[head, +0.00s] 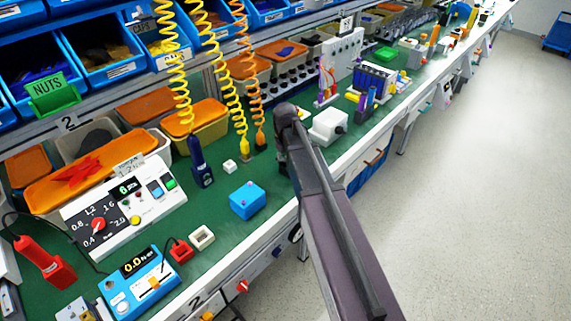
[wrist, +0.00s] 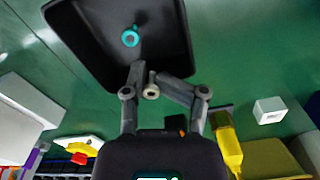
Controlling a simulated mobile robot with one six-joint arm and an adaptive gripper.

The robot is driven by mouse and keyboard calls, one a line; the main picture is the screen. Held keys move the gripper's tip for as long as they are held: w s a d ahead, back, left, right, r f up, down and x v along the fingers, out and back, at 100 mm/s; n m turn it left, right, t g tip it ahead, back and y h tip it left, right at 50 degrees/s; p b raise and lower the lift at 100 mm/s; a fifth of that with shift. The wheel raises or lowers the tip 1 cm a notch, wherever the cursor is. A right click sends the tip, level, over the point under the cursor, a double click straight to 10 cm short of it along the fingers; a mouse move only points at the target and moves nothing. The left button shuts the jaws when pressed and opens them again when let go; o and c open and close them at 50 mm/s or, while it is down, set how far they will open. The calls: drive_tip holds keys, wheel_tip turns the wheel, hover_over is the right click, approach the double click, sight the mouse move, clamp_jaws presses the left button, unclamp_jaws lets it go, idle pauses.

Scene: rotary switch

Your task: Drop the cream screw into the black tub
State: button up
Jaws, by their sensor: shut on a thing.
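The cream screw (wrist: 151,90) shows in the wrist view between the fingertips of my gripper (wrist: 148,79), which is shut on it. The black tub (wrist: 176,55) is at the top of the wrist view, a dark open tray with sloping walls. A teal ring-shaped piece (wrist: 130,37) lies inside it. The fingertips overlap the tub's near edge in this view; the height between them is hard to tell. In the head view my arm hides the screw and most or all of the tub.
A white box (head: 328,126) stands right of my arm. A small white cube (head: 229,166), a blue block (head: 247,200) and a dark blue hanging screwdriver (head: 201,165) are to its left. A yellow tool (wrist: 226,145) is close beside my gripper in the wrist view.

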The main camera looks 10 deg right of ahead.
drive_tip(key=shift+w+f, duration=0.1)
drive_tip(key=shift+f, duration=0.1)
clamp_jaws()
drive_tip(key=shift+f+b, duration=0.55)
drive_tip(key=o, duration=0.6)
unclamp_jaws()
drive_tip(key=shift+r, duration=0.1)
wheel_tip(320, 180, up, 13)
drive_tip(key=p, duration=1.3)
